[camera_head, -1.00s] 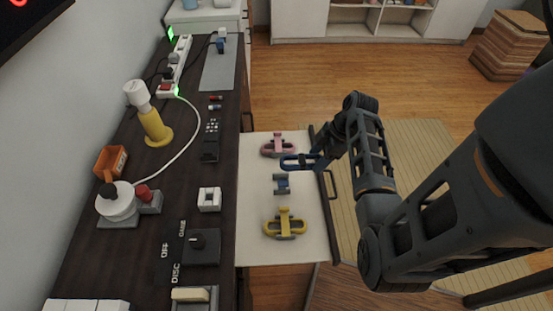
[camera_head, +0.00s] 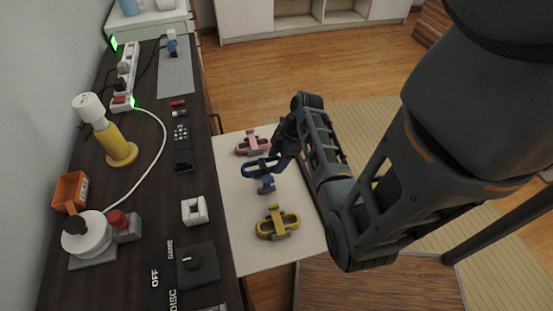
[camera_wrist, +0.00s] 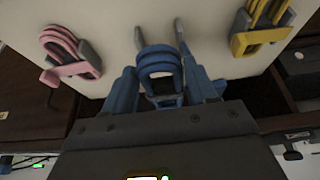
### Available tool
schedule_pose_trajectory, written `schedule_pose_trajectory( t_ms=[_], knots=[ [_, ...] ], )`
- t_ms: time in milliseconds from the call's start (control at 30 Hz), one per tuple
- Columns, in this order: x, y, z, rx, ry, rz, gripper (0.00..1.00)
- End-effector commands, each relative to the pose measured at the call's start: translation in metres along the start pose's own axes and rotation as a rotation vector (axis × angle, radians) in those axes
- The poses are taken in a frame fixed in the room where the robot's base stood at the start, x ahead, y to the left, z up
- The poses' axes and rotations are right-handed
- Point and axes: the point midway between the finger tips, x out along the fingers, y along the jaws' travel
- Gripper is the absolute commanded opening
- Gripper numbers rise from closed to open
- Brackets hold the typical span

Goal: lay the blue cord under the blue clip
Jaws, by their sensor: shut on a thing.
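The blue cord (camera_head: 258,167), a thick looped bundle, is gripped in my gripper (camera_head: 277,157) over the white surface. The cord also shows in the middle of the wrist view (camera_wrist: 158,62), in front of my gripper's body. The blue clip (camera_head: 266,186), small with grey and blue parts, sits on the white surface between the pink and yellow clips. In the head view the cord overlaps the clip's far side. I cannot tell whether they touch or how high the cord is. My gripper partly hides this area.
A pink clip with pink cord (camera_head: 253,143) lies farther back, and a yellow clip with yellow cord (camera_head: 277,224) lies nearer. The white surface (camera_head: 237,207) has bare room at its left. The dark counter (camera_head: 150,215) to the left carries a lamp, a power strip and several small items.

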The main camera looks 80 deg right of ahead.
Motion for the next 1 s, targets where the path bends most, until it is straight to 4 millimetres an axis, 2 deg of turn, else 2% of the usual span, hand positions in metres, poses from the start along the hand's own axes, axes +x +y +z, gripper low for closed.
schedule_pose_trajectory(
  t_ms=[233, 1000],
  knots=[
    [-0.003, 0.0, 0.0, -0.001, 0.011, 0.0, 0.26],
    [0.05, 0.0, 0.022, -0.001, 0.012, 0.0, 0.26]
  ],
)
